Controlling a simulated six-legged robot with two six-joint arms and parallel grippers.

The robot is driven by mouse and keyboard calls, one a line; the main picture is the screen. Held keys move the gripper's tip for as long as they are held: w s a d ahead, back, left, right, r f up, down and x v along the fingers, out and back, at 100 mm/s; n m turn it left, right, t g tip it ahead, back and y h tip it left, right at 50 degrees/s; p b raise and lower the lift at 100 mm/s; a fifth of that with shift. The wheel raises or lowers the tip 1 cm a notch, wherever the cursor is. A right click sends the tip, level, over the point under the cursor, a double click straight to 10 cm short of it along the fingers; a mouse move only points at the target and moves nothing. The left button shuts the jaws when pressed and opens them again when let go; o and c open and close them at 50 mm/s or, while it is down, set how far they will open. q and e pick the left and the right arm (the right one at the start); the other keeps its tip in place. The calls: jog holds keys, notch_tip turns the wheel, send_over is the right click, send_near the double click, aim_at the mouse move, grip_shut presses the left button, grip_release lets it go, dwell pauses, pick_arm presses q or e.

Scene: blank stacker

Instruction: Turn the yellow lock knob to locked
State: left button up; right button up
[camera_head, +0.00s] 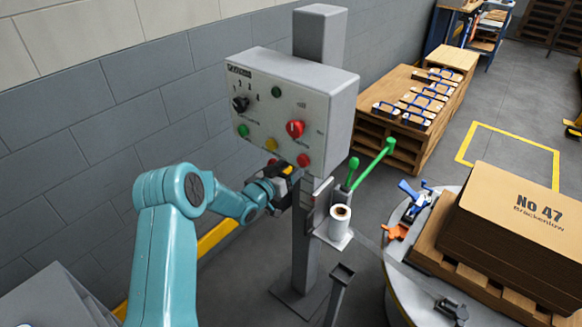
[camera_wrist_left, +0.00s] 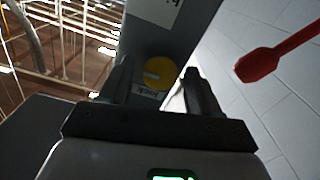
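In the head view a bit of yellow (camera_head: 288,170) shows beside my left gripper (camera_head: 283,188), next to the post under the control box. In the left wrist view my left gripper (camera_wrist_left: 157,80) is open, one finger to each side of the knob. Gaps show between knob and fingers; contact is not visible. My right gripper is not in view.
A control box (camera_head: 300,100) with a black selector, a red knob and several buttons hangs just above my left gripper. Green levers (camera_head: 373,162) and a white roll (camera_head: 340,222) are right of the post. A red paddle-shaped part (camera_wrist_left: 265,64) shows right in the wrist view.

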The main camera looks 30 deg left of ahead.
pick_arm(q)
jog(key=c, duration=0.8)
jog(key=n+b, duration=0.5)
jog(key=n, duration=1.2)
jog(key=shift+n+b, duration=0.4)
